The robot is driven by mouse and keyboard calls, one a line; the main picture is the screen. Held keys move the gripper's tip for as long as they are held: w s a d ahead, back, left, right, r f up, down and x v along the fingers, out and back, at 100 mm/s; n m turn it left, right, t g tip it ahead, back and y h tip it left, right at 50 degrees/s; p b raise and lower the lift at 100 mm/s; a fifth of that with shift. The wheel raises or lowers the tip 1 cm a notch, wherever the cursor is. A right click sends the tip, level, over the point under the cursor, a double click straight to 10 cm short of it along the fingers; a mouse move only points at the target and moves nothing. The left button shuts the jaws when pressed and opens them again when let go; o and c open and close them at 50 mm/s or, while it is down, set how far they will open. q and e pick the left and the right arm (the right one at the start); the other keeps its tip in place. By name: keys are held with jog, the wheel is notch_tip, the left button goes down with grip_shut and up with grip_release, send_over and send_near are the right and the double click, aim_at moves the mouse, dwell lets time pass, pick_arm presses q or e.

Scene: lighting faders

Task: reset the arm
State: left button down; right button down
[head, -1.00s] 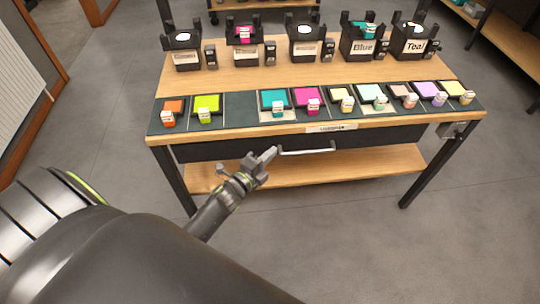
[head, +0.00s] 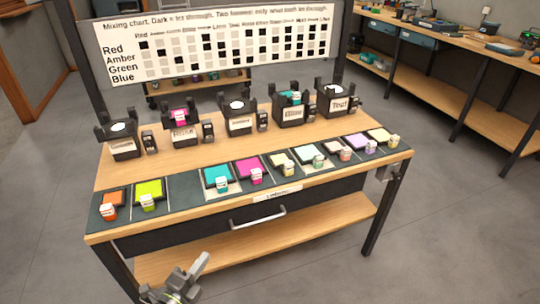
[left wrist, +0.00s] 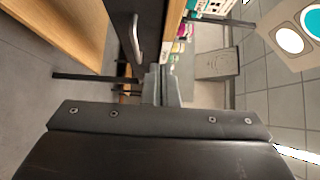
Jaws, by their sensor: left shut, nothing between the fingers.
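My left gripper (head: 197,267) shows at the bottom of the head view, in front of the table's lower shelf and below the drawer handle (head: 257,217). It is shut and holds nothing. It looks apart from the table. My right gripper is in neither view.
The table (head: 350,193) carries a row of coloured gel squares with small blocks, and several black lamp units behind them. A mixing chart (head: 215,45) stands at the back. A workbench (head: 440,90) is at the right. Grey floor in front is free.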

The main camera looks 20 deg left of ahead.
pick_arm(q)
jog(key=s+a+f+n+g+y+p, duration=0.2)
jog(key=s+f+n+g, duration=0.35)
jog(key=f, duration=0.65)
jog(key=s+a+f+n+g+y+p, duration=0.2)
jog(key=s+f+n+g, duration=0.1)
jog(key=s+f+n, duration=0.65)
jog(key=s+d+f+n+g+p, duration=0.1)
jog(key=s+f+g, duration=0.3)
jog(key=s, duration=0.6)
jog(key=s+d+f+n+g, duration=0.2)
jog(key=s+f+n+g, duration=0.2)
jog(key=s+f, duration=0.3)
jog(key=s, duration=0.3)
jog(key=shift+s+f+p, duration=0.2)
jog(key=shift+p, duration=0.2)
jog(key=shift+w, duration=0.1)
